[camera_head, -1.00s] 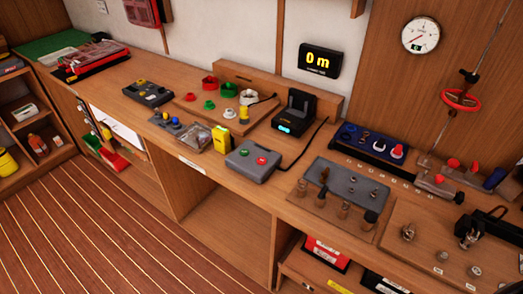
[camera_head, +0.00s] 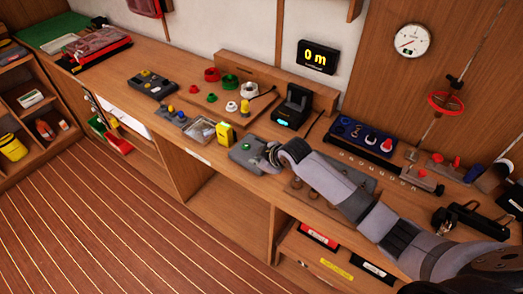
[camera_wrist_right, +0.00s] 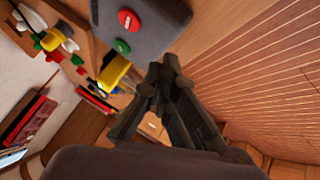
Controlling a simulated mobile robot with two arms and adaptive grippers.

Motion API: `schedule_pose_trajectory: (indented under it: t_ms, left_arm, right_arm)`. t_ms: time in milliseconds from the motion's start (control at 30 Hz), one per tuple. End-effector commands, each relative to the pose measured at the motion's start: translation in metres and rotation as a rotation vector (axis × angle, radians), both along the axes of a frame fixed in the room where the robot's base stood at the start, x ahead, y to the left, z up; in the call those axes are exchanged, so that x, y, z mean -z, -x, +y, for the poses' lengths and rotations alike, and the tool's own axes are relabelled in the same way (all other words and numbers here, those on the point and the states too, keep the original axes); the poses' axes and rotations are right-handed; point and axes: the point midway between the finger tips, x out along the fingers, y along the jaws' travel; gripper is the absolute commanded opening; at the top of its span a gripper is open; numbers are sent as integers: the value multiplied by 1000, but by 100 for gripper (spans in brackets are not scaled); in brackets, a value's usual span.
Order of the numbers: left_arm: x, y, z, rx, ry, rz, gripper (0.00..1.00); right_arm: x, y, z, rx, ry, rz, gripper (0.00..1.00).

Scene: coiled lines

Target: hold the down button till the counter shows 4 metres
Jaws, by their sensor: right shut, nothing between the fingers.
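The counter (camera_head: 318,57) on the wall is a black display that reads "0 m" in yellow. A grey control box (camera_head: 240,160) lies on the bench with a green button (camera_head: 246,147). The wrist view shows the box (camera_wrist_right: 160,18) with its red button (camera_wrist_right: 128,20) and green button (camera_wrist_right: 121,46). In the head view my right arm hides the red button. My right gripper (camera_head: 273,154) is shut and empty at the box's right side. In the wrist view its fingertips (camera_wrist_right: 161,73) are near the green button; contact cannot be told. My left gripper is not in view.
A yellow block (camera_head: 225,134) stands just left of the control box. A black cradle with a lit cyan display (camera_head: 283,122) stands behind it. A blue switch panel (camera_head: 362,137) lies to the right, beyond my arm. The floor (camera_head: 120,210) in front is clear.

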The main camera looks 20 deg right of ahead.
Motion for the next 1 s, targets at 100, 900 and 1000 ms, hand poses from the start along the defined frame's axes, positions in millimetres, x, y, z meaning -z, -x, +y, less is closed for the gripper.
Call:
schedule_pose_trajectory:
  t_ms: [100,900,1000]
  left_arm:
    - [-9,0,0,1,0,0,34]
    - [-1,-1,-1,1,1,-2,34]
    - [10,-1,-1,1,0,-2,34]
  right_arm:
    - [-45,-39,-15,-50,50,-72,0]
    - [-65,-65,-26,-87,86,-125,0]
    - [-54,-65,-26,-87,86,-124,0]
